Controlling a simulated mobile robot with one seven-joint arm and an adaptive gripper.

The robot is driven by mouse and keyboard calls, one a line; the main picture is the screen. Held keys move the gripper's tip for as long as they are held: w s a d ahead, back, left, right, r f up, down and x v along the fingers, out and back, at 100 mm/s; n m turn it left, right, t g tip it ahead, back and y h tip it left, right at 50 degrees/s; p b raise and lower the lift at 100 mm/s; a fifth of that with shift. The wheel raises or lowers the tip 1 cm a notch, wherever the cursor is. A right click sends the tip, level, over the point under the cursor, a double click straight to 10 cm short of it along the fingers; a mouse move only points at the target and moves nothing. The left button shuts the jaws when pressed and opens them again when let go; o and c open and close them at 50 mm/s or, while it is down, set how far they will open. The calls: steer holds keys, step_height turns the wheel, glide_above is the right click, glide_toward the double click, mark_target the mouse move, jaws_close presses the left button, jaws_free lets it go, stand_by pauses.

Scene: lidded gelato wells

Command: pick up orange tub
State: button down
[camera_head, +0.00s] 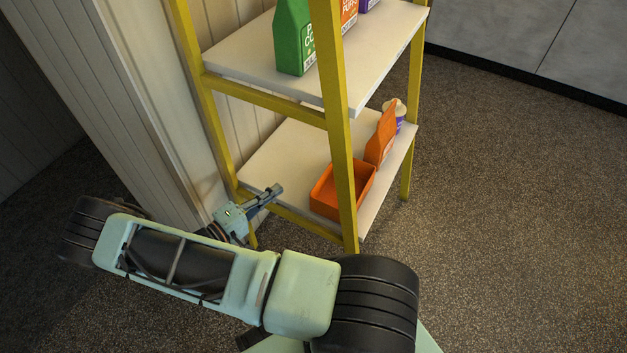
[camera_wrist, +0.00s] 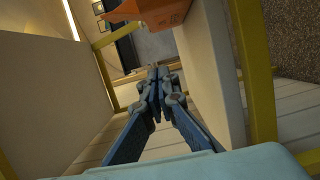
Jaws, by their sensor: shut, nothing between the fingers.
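The orange tub (camera_head: 323,199) is an open-topped box on the lower white shelf in the head view, partly hidden behind a yellow front post. My gripper (camera_head: 277,189) is at the left part of that shelf, left of the tub and apart from it. In the wrist view my gripper (camera_wrist: 158,73) has its fingers together with nothing between them. An orange shape (camera_wrist: 146,10) is cut off by the top edge there; I cannot tell surely whether it is the tub.
An orange bag (camera_head: 380,138) and a white-and-purple container (camera_head: 398,112) stand behind the tub. Yellow posts (camera_head: 342,150) frame the rack. A green bag (camera_head: 292,38) stands on the upper shelf (camera_head: 262,72). The lower shelf (camera_head: 285,155) is bare left of the tub.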

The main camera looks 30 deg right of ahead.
mark_target(323, 197)
steer(key=x, duration=0.3)
steer(key=b+x, duration=0.1)
steer(key=x, duration=0.2)
steer(key=f+x, duration=0.1)
steer(key=x, duration=0.2)
steer(key=shift+d+f+b, duration=0.1)
steer(key=shift+d+b, duration=0.2)
steer(key=shift+b, duration=0.05)
steer(key=shift+s+d+n, duration=0.3)
steer(key=shift+s+d, duration=0.7)
steer(key=shift+d, duration=0.1)
steer(key=shift+s+d+t, duration=0.3)
steer(key=shift+s+d, duration=0.05)
steer(key=shift+s, duration=0.2)
steer(key=shift+s+d, duration=0.15)
steer(key=shift+s, duration=0.1)
steer(key=s+d+p, duration=0.1)
steer(key=s, duration=0.1)
steer(key=s+d+p, duration=0.1)
steer(key=s+d, duration=0.1)
steer(key=s, duration=0.1)
steer(key=s+d+p, duration=0.1)
steer(key=s, duration=0.1)
steer(key=shift+s+d+r, duration=0.15)
steer(key=shift+s+r, duration=0.05)
steer(key=shift+r, duration=0.05)
steer(key=shift+s+d+f, duration=0.15)
steer(key=shift+s+d, duration=0.05)
steer(key=shift+s, duration=0.1)
